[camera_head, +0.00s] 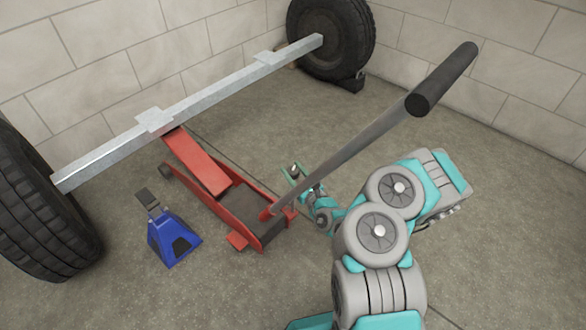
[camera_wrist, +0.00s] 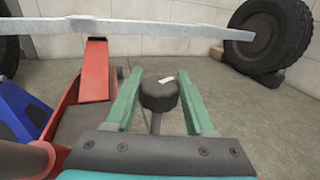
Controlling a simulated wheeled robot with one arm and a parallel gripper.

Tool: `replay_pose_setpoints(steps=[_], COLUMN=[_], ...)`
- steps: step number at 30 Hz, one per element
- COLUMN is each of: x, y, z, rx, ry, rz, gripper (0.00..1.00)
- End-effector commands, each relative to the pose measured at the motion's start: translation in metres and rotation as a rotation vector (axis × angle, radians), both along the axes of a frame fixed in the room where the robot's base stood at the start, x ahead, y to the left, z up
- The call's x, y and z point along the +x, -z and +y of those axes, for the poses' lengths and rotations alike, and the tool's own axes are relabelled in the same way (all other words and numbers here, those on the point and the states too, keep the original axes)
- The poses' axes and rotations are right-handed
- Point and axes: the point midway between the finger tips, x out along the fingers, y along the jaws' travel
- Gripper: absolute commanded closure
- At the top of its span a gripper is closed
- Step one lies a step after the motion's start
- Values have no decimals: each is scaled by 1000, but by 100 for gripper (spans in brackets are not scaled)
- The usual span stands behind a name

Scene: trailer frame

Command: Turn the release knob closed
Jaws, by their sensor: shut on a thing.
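The release knob is a dark round cap with a white mark on a thin stem. In the wrist view the knob (camera_wrist: 160,98) sits between the two teal fingers of my gripper (camera_wrist: 160,88). The fingers are shut on its sides. In the head view my gripper (camera_head: 291,174) is small, just right of the red floor jack (camera_head: 205,165), and the knob there is too small to make out well. The jack's red body also shows at the left of the wrist view (camera_wrist: 95,72). The white mark lies on the knob's top and points slightly up to the right.
The jack's long handle (camera_head: 350,150) slants up right past my arm. A grey axle beam (camera_head: 215,100) crosses above the jack between two tires (camera_head: 330,35). A blue jack stand (camera_head: 172,237) stands left of the jack. Block walls close the back; the right floor is clear.

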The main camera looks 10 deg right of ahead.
Motion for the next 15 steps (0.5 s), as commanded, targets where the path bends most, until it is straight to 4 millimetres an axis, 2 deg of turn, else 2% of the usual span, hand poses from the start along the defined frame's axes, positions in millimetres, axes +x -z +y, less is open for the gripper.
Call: replay_pose_setpoints(steps=[15], x=[-1], y=[2], z=[2], rx=[-2], ry=[307], rz=[5], gripper=[100])
